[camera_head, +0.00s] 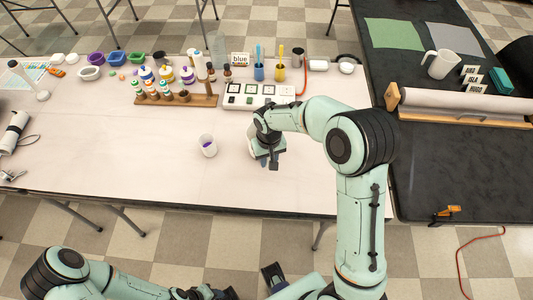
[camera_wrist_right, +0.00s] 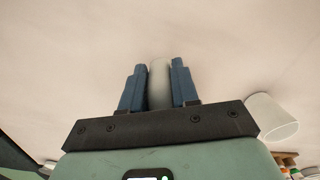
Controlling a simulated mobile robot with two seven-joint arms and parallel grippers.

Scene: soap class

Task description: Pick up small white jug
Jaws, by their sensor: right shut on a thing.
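My right gripper (camera_head: 268,158) is low over the middle of the pale table, mostly covered by its own wrist. In the right wrist view, its two blue fingers (camera_wrist_right: 160,88) are closed on a pale, narrow, upright-looking part (camera_wrist_right: 160,75), which I take to be the small white jug. A little of its white side (camera_head: 252,147) shows left of the gripper in the head view. The rest of it is hidden, and I cannot tell if it touches the table.
A white cup with purple inside (camera_head: 208,146) stands left of the right gripper. A larger white jug (camera_head: 440,63) stands on the black table.

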